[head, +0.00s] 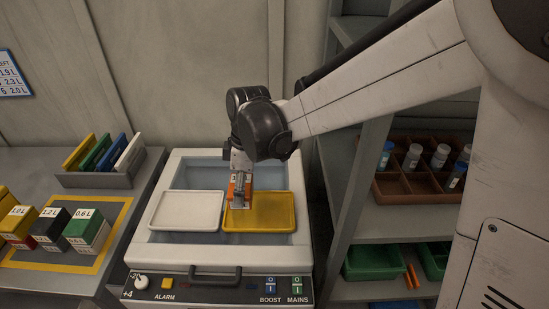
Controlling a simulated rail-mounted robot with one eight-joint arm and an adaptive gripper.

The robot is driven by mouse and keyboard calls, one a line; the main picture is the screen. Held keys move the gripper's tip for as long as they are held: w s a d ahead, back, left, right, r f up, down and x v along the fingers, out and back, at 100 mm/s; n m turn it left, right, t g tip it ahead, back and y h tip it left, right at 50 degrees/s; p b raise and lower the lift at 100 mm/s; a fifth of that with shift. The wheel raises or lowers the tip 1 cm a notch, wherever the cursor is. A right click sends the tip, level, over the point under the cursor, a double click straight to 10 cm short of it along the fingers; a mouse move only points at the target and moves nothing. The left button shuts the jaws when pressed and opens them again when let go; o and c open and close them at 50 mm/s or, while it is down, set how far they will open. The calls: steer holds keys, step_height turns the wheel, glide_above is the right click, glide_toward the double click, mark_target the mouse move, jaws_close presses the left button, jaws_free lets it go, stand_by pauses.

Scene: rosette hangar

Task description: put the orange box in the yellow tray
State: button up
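The orange box (248,188) is at my gripper (239,193), with orange showing on both sides of a grey finger. My gripper points down and appears shut on the box; the finger and wrist hide part of it. Both are over the left part of the yellow tray (272,212). I cannot tell whether the box touches the tray. The visible rest of the yellow tray is empty.
An empty white tray (187,211) lies left of the yellow tray, both in a recessed machine (216,258) with a raised rim. Labelled blocks (88,229) stand on the left bench. A shelf at right holds a brown divided crate (420,187) with capped vials and green bins (374,262).

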steer(key=w+d+f, duration=0.1)
steer(key=d+f, duration=0.1)
steer(key=d, duration=0.1)
steer(key=w+d+f, duration=0.1)
steer(key=d+f, duration=0.1)
steer(key=d, duration=0.1)
steer(key=d+f, duration=0.1)
steer(key=d, duration=0.2)
steer(key=shift+w+d+f, duration=0.15)
steer(key=shift+w+f, duration=0.25)
steer(key=shift+d+f+p, duration=0.1)
steer(key=shift+f+p, duration=0.2)
steer(key=shift+f, duration=1.8)
steer(key=shift+f, duration=0.15)
steer(key=o, duration=1.3)
steer(key=shift+c, duration=0.2)
step_height(320, 180, up, 12)
steer(key=d, duration=0.1)
steer(key=shift+d, duration=0.4)
